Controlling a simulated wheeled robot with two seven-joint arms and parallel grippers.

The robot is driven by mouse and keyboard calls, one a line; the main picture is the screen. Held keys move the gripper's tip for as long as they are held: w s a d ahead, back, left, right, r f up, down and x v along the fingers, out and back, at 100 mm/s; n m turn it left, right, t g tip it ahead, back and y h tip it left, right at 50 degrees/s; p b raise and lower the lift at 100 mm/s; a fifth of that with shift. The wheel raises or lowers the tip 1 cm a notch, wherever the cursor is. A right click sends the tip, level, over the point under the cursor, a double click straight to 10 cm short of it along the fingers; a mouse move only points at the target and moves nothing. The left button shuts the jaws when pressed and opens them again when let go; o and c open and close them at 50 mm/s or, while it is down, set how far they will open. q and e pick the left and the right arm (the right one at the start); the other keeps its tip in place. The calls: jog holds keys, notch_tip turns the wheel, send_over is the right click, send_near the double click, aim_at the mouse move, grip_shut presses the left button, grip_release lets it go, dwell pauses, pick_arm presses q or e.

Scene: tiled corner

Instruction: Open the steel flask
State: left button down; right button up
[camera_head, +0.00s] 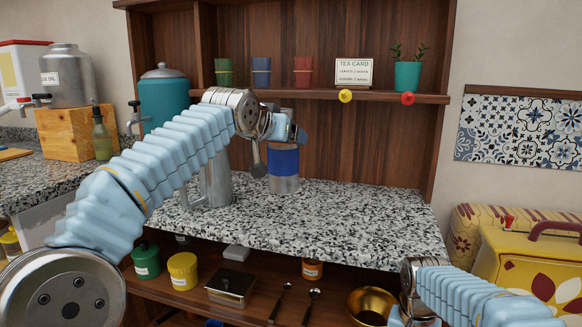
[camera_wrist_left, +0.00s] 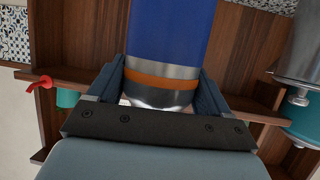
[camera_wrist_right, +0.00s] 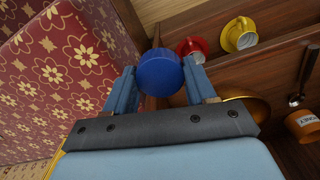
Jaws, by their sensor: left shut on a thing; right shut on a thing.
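The steel flask (camera_head: 284,184), with a blue band (camera_head: 284,161), stands upright on the granite counter under the shelf. My left gripper (camera_head: 290,132) is at its upper part. In the left wrist view its fingers are shut on the flask's steel end (camera_wrist_left: 160,97), beside an orange ring, with the blue band (camera_wrist_left: 170,30) beyond. My right gripper (camera_wrist_right: 164,85) is shut on a round blue cap (camera_wrist_right: 160,72), held away from the flask. In the head view the right arm is low at the lower right, and its fingers and the cap are not clearly seen.
A metal pitcher (camera_head: 216,182) stands left of the flask, partly behind my left arm. The counter (camera_head: 350,225) is clear to the right. A gold bowl (camera_head: 372,305) sits low near my right arm. A patterned yellow box (camera_head: 540,265) stands at the right.

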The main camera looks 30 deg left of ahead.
aim_at(290, 167)
pick_arm(q)
jog(key=w+f, duration=0.2)
jog(key=f, duration=0.1)
jog(key=shift+w+a, duration=0.1)
jog(key=shift+w, duration=0.05)
jog(key=f, duration=0.1)
jog(key=w+f, duration=0.1)
jog(key=f, duration=0.2)
jog(key=shift+w+f, duration=0.25)
jog(key=shift+w, duration=0.05)
jog(key=shift+f, duration=0.2)
jog(key=shift+f+b, duration=0.2)
jog(key=shift+b, duration=0.15)
grip_release()
